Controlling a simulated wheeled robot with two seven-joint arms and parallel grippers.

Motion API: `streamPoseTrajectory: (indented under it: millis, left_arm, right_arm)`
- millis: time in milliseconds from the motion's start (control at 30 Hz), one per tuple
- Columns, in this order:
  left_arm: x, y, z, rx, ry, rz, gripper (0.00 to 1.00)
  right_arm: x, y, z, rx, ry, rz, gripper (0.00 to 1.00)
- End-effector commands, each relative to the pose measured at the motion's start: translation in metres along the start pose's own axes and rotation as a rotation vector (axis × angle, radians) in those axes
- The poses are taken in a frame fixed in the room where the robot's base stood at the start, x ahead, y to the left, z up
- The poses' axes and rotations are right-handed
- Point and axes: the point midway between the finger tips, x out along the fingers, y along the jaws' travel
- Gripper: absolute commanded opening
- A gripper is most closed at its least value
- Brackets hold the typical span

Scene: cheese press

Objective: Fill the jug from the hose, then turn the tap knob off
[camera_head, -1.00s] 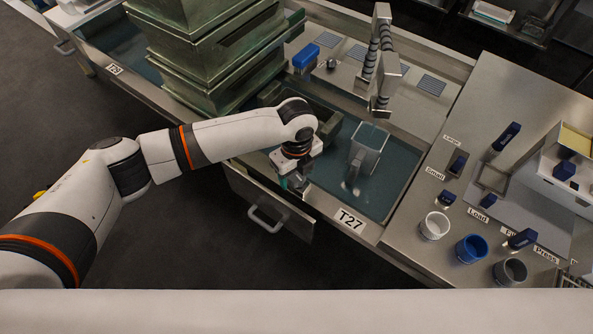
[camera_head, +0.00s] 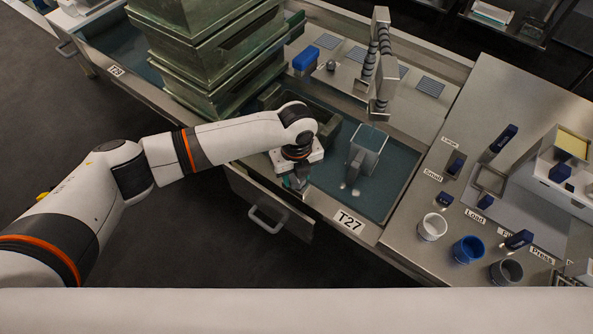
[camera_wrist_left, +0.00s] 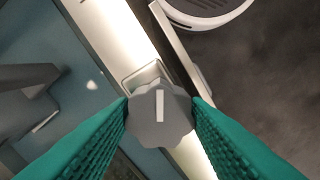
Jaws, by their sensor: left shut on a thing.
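A grey metal jug (camera_head: 368,144) stands in the shallow sink, below the hose end, with bluish liquid at its mouth. The segmented grey hose (camera_head: 383,60) hangs over it; no clear stream shows between them. My left gripper (camera_head: 297,184) is at the sink's front edge, left of the jug. In the left wrist view its green fingers (camera_wrist_left: 160,112) are shut on the grey scalloped tap knob (camera_wrist_left: 145,128), one on each side. The knob's white mark runs up and down in that view. In the head view the gripper hides the knob. My right gripper is out of view.
Bluish liquid covers the sink floor (camera_head: 392,177). Green crates (camera_head: 215,60) are stacked at its left. An open drawer front (camera_head: 265,200) juts out below my left gripper. White, blue and grey cups (camera_head: 467,249) and several levers stand on the right counter.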

Motion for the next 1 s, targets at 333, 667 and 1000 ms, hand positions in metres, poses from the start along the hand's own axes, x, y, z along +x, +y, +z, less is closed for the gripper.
streamPoseTrajectory:
  millis: [333,667,1000]
  left_arm:
    - [-0.002,0.000,0.000,0.325,0.000,0.001,0.20]
    - [-0.002,0.001,-0.001,0.635,0.002,0.002,0.20]
    - [-0.002,0.001,-0.001,0.887,0.004,0.001,0.20]
  right_arm:
    - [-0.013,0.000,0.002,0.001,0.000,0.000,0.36]
    - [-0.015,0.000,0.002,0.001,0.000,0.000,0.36]
    - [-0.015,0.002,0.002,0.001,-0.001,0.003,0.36]
